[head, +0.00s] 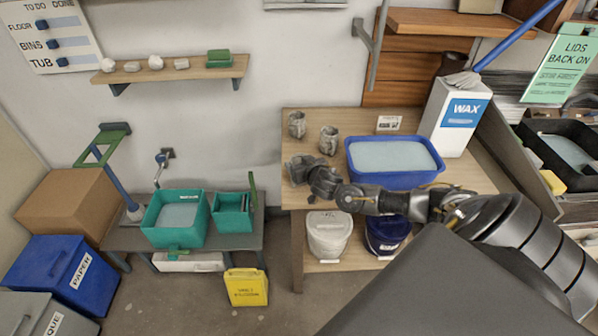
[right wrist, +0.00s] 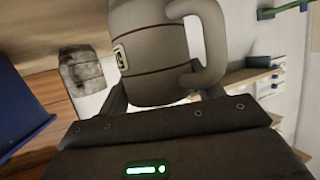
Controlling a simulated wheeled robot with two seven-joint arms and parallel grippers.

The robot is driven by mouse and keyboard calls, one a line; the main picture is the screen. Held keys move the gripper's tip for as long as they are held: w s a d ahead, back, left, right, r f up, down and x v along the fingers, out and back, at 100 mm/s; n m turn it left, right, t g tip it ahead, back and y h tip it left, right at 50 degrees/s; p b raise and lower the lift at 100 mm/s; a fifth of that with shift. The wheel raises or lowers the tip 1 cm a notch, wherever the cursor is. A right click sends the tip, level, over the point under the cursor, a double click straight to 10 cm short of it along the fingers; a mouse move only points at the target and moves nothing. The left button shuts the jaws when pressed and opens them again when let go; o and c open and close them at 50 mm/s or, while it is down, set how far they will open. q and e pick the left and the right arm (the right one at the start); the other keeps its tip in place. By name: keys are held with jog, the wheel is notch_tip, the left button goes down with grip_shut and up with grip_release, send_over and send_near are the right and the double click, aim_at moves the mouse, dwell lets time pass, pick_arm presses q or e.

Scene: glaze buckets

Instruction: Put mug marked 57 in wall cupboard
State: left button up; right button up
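My right gripper (head: 304,171) is at the left front of the wooden table, reaching in from the right. In the right wrist view a grey mug (right wrist: 158,55) with a handle and dark bands sits between its fingers, which appear to press on its sides. Its small label is partly cut off by the view angle and I cannot read the number. Two mottled grey mugs, one at the back (head: 297,124) and one nearer (head: 328,140), stand on the table beyond the gripper. One mottled mug also shows in the right wrist view (right wrist: 84,72). My left gripper is not in view.
A blue tub (head: 395,180) of pale liquid and a white WAX container (head: 455,115) stand on the table. A wooden wall unit (head: 415,68) is above; I cannot tell if it is the cupboard. A wall shelf (head: 175,74) holds small items. Buckets stand below the tabletop.

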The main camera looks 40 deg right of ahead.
jog(key=c, duration=0.7)
jog(key=shift+c, duration=0.2)
jog(key=shift+d+r, duration=0.1)
jog(key=shift+r, duration=0.45)
jog(key=s+a+r+b, duration=0.1)
jog(key=s+r, duration=0.2)
jog(key=r, duration=0.3)
jog(key=shift+s+a+r+b, duration=0.3)
jog(key=shift+s+a, duration=0.05)
jog(key=b+v, duration=0.1)
jog(key=v, duration=0.2)
jog(key=b+v, duration=0.2)
jog(key=v, duration=0.1)
jog(key=b+v, duration=0.1)
jog(key=v, duration=0.3)
jog(key=shift+w+a+r+b, duration=0.25)
jog(key=shift+a+r+b, duration=0.15)
jog(key=shift+s+a+r, duration=0.25)
jog(key=shift+s+r, duration=0.1)
jog(key=shift+s, duration=0.05)
